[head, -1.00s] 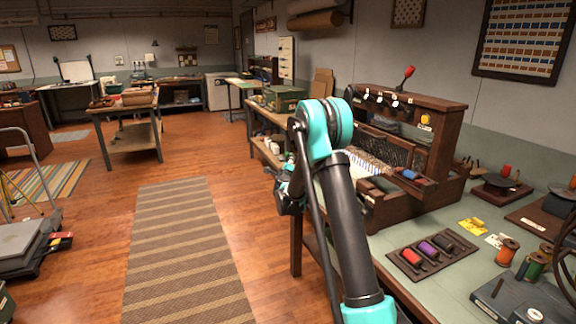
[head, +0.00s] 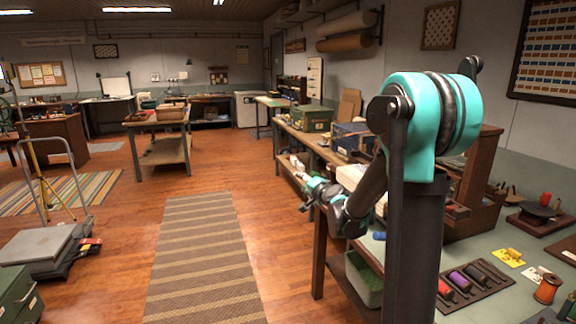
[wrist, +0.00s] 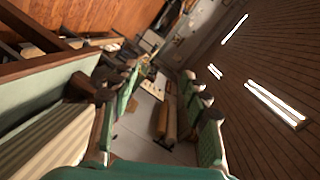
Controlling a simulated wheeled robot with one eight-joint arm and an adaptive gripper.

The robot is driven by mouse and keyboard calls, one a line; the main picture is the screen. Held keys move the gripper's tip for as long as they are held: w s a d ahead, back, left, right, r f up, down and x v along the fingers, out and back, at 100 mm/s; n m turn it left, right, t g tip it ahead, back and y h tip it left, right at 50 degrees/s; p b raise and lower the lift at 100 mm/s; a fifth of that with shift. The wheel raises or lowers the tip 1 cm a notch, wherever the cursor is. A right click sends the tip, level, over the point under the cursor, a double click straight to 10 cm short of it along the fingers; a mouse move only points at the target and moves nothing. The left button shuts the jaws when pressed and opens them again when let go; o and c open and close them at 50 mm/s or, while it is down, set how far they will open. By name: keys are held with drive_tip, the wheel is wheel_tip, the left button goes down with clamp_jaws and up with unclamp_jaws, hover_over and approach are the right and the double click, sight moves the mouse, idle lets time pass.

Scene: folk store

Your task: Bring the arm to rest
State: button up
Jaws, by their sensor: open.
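My arm is teal and black and rises at the right of the head view, folded at a large teal elbow joint. My gripper (head: 312,192) is low and left of that joint, in front of the long workbench (head: 320,228), and looks small there. In the wrist view my gripper (wrist: 162,108) has its two green-padded fingers spread apart, with nothing between them. The wrist view is tilted, with the ceiling on the right side.
The loom (head: 480,185) stands on the bench behind my arm, partly hidden. A striped runner (head: 200,262) covers the floor left of the bench. A platform cart (head: 40,245) stands at the left. The aisle between is clear.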

drive_tip(key=s+d+f+n+g+h, duration=0.2)
drive_tip(key=s+f, duration=0.4)
drive_tip(key=s, duration=0.7)
drive_tip(key=s+d+f+n+g+h, duration=0.2)
drive_tip(key=s+d+f+n+g, duration=0.2)
drive_tip(key=s, duration=0.9)
drive_tip(key=s+d+f+n+g+h, duration=0.2)
drive_tip(key=s+d+f, duration=0.5)
drive_tip(key=s, duration=0.5)
drive_tip(key=f+n+g, duration=0.1)
drive_tip(key=f+g, duration=0.1)
drive_tip(key=shift+s+g, duration=0.3)
drive_tip(key=shift+s, duration=0.1)
drive_tip(key=shift+d, duration=0.1)
